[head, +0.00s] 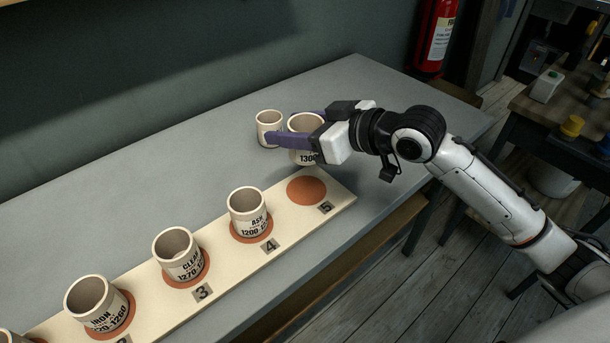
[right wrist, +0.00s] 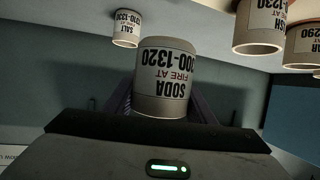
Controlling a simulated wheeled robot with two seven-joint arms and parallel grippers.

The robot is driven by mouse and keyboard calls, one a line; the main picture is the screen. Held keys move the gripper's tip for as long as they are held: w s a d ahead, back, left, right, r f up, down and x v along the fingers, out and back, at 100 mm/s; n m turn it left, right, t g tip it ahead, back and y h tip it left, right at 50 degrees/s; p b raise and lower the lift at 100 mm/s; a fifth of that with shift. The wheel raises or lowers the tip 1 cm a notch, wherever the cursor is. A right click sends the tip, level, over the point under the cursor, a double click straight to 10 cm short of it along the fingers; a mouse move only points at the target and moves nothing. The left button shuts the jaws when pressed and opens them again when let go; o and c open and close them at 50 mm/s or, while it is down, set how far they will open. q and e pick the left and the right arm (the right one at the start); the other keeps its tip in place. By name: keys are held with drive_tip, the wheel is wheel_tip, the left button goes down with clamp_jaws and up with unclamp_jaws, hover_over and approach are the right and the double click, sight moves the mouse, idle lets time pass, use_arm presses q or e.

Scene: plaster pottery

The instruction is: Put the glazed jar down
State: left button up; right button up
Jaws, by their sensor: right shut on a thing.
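My right gripper (head: 288,126) is shut on a cream jar (head: 307,153) with black lettering, its purple fingers on either side of it. In the right wrist view this jar (right wrist: 166,80) appears upside down and reads SODA, FIRE AT, 1300-1320. In the head view it is upright, behind the numbered board (head: 345,193); I cannot tell whether its base touches the table. The orange disc at number 5 (head: 306,189) is bare. My left gripper is not in view.
A SALT jar (head: 268,121) stands just left of the held jar. Jars marked ASH (head: 246,205), CLEAR (head: 179,257) and IRON (head: 97,306) stand on the board's discs. The grey table (head: 130,190) is clear at the left and back right.

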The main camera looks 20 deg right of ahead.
wheel_tip(320, 180, down, 5)
drive_tip(key=shift+b, duration=0.3)
drive_tip(key=shift+f, duration=0.6)
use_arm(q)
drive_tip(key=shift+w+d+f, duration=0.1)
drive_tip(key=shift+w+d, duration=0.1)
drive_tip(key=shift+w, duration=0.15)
use_arm(e)
drive_tip(key=shift+f, duration=1.75)
drive_tip(key=o, duration=1.1)
drive_tip(key=shift+f, duration=0.2)
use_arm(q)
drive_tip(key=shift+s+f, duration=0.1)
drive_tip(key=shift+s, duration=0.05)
use_arm(e)
drive_tip(key=shift+o, duration=0.2)
drive_tip(key=shift+r, duration=0.1)
